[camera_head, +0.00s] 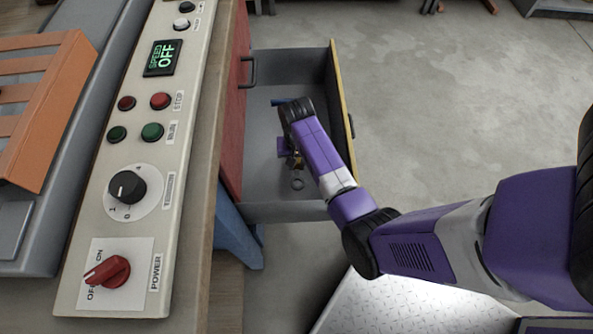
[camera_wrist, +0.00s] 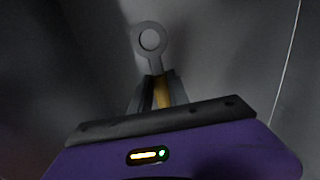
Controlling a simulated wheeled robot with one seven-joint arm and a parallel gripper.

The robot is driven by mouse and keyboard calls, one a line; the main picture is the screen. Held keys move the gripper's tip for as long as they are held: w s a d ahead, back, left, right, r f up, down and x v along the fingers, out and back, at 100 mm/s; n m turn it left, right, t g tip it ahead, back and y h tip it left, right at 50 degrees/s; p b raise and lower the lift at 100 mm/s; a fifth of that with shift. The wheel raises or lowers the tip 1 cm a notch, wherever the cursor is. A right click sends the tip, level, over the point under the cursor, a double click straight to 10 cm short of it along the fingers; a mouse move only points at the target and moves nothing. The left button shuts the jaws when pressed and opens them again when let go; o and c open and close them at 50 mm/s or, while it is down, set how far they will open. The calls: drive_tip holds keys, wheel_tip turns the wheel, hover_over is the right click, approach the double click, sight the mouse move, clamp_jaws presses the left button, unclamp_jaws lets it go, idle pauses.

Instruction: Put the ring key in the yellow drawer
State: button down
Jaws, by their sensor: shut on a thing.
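The ring key (camera_wrist: 150,42) is grey with a round ring at its end. In the wrist view it sticks out from my gripper (camera_wrist: 157,90), which is shut on its shank. In the head view the key (camera_head: 298,184) shows with its ring toward the drawer's near end. My gripper (camera_head: 295,164) is over the inside of the open drawer (camera_head: 265,185), whose front panel has a yellow edge (camera_head: 343,100). I cannot tell whether the key touches the drawer floor. My arm hides part of the drawer.
A control panel (camera_head: 140,215) with buttons and knobs runs along the left. A red drawer front (camera_head: 234,120) with a dark handle is beside the open drawer. An orange slatted piece (camera_head: 45,100) is at far left.

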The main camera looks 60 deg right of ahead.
sight(296, 170)
drive_tip(key=shift+f+b, duration=0.75)
drive_tip(key=shift+f, duration=1.4)
drive_tip(key=shift+f, duration=0.15)
drive_tip(key=c, duration=1.3)
unclamp_jaws()
drive_tip(key=shift+o, duration=0.2)
wheel_tip(296, 170, up, 12)
drive_tip(key=p, duration=0.4)
